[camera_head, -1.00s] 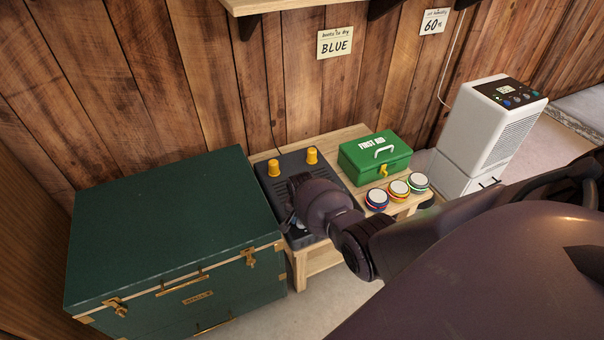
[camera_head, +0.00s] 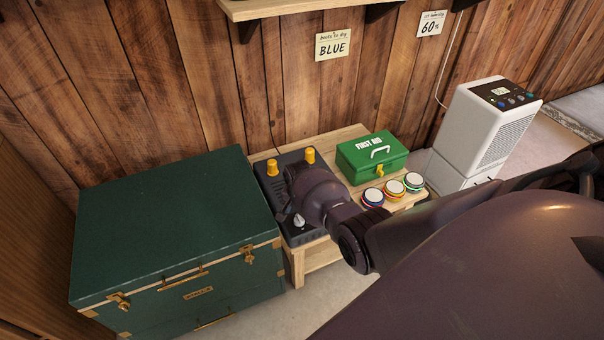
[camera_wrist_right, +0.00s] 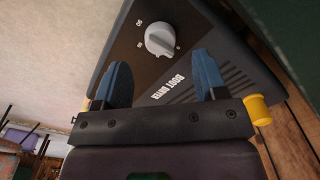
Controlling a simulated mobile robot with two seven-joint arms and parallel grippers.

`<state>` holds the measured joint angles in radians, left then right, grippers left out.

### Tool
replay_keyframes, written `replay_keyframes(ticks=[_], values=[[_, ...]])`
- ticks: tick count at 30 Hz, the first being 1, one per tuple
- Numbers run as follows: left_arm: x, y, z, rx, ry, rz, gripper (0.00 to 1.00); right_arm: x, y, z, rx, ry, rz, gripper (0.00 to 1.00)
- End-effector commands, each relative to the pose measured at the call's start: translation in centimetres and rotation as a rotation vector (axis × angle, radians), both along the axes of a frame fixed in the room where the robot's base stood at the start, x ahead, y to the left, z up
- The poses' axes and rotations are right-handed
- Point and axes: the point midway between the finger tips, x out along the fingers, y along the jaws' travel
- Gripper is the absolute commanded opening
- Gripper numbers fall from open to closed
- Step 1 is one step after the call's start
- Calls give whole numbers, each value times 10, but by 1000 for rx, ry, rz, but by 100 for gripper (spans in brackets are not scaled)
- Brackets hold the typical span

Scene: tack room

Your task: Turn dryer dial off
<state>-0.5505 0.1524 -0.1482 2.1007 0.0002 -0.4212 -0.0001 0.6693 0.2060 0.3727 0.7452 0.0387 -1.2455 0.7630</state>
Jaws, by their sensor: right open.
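The boot dryer (camera_head: 276,206) is a dark box with two yellow posts, on a low wooden bench. Its pale grey dial (camera_head: 298,220) shows on the front part of its top, just left of my right wrist. In the right wrist view the dial (camera_wrist_right: 160,40) is near the top middle, with small white marks around it; I cannot read its setting surely. My right gripper (camera_wrist_right: 163,78) is open, its blue fingers apart and empty. The dial lies beyond the fingertips, between their lines, apparently untouched. My right forearm hides part of the dryer in the head view. My left gripper is out of view.
A large green trunk (camera_head: 170,225) stands close on the left. A green first aid box (camera_head: 372,157) and several round tins (camera_head: 394,187) share the bench (camera_head: 345,135) on the right. A white dehumidifier (camera_head: 490,125) stands further right. A shelf overhangs the wall.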

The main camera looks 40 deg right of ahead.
Motion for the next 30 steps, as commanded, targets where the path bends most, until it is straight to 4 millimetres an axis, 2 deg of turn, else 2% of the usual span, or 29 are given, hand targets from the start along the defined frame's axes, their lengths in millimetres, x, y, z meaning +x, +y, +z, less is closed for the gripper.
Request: replay_keyframes(ticks=[1,3,10,17,30], values=[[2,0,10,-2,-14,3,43,4,0,20,0,-12,0,65],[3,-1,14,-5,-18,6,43,3,0,32,0,-11,0,65],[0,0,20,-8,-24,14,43,1,0,57,-1,-4,1,65],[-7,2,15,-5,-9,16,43,-1,0,62,-1,1,1,65],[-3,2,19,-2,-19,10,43,-1,0,61,0,1,0,65]])
